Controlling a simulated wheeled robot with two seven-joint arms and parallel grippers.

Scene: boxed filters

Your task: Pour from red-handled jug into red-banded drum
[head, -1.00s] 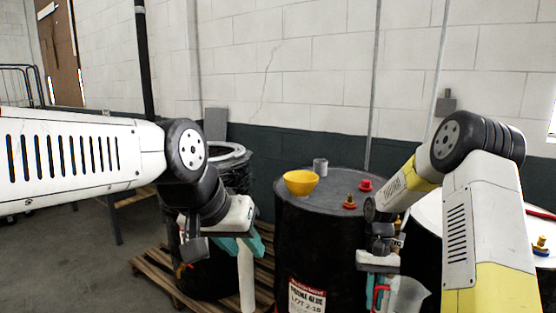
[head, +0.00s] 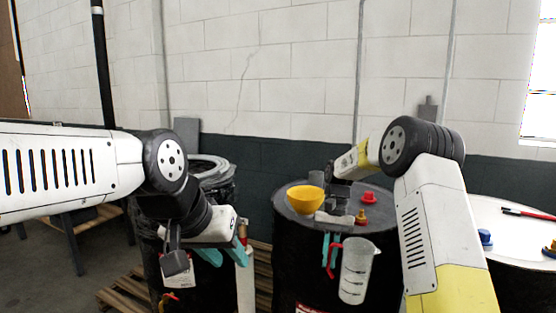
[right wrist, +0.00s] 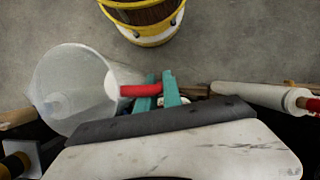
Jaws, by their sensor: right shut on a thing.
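The translucent jug (head: 357,272) with dark graduation marks hangs nearly upright in front of the middle black drum. Its red handle (right wrist: 140,90) is between the teal fingers of my right gripper (head: 331,250), which is shut on it. The jug's wide mouth (right wrist: 75,90) shows in the right wrist view; I cannot tell what is inside. The middle black drum (head: 288,255) bears a label (head: 310,308) with red at its top, mostly cut off by the lower edge. My left gripper (head: 223,253) is at the left of this drum, its teal fingers apart and empty.
A yellow bowl (head: 305,200), a red cap (head: 368,198) and a red-and-yellow fitting (head: 361,217) are on the middle drum's top. A white tube (head: 245,285) stands close by my left gripper. A white-topped drum (head: 495,215) is at right; a wooden pallet (head: 120,295) lies lower left.

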